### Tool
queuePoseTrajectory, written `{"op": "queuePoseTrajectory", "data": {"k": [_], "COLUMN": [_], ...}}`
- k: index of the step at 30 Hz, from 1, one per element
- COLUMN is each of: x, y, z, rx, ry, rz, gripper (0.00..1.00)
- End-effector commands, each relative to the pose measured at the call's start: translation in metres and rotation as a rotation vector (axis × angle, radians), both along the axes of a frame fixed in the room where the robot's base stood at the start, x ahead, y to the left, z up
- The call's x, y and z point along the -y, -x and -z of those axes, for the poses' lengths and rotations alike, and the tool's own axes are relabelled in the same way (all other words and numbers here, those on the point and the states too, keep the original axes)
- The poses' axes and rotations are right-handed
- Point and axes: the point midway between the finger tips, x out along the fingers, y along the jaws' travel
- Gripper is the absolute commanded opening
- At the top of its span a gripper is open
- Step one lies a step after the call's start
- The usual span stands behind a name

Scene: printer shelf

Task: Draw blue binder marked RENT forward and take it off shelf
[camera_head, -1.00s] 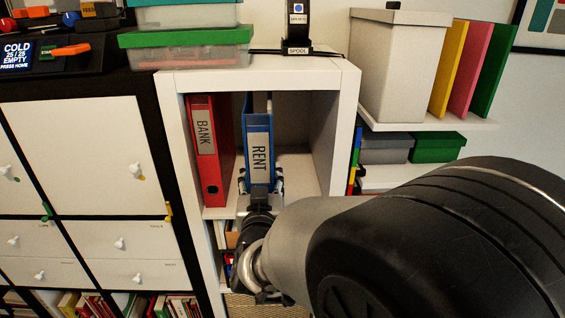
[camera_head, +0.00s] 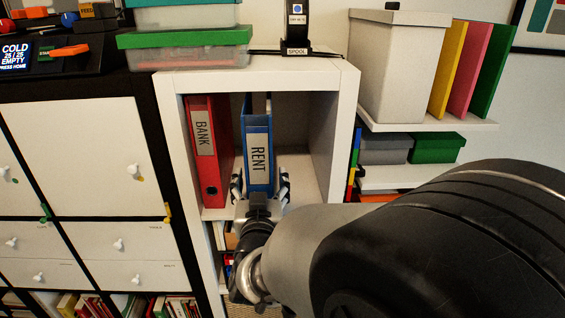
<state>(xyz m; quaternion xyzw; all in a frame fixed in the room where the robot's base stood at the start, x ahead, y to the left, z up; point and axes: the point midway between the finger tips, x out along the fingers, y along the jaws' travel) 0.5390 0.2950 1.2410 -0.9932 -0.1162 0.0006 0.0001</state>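The blue binder marked RENT (camera_head: 258,150) stands upright in the white shelf compartment, its labelled spine facing me. My gripper (camera_head: 260,188) is at the lower part of its spine, with one finger on each side of the binder. The fingers stand apart, and small gaps seem to show between them and the binder's sides. The binder's bottom edge is hidden behind my gripper. The red binder marked BANK (camera_head: 208,165) stands to its left in the same compartment, with my left finger in the narrow space between them.
The white shelf (camera_head: 345,130) has side walls close around the compartment. There is free room on the compartment floor (camera_head: 305,175) right of the blue binder. A black spool stand (camera_head: 297,25) and a green-lidded box (camera_head: 185,45) sit on top. My arm covers the lower right.

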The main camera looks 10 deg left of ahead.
Motion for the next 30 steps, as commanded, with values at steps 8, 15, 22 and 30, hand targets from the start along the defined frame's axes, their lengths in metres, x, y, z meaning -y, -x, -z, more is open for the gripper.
{"op": "queuePoseTrajectory", "data": {"k": [8,15,22,30], "x": [0.012,0.021,0.025,0.025], "y": [0.058,0.095,0.104,0.103], "z": [-0.001,-0.001,0.0,0.0], "rx": [0.0,0.001,0.001,-0.003], "ry": [0.0,0.0,0.0,-0.001], "rz": [-0.005,-0.004,-0.001,-0.001], "gripper": [0.7,0.7,0.7,0.7]}}
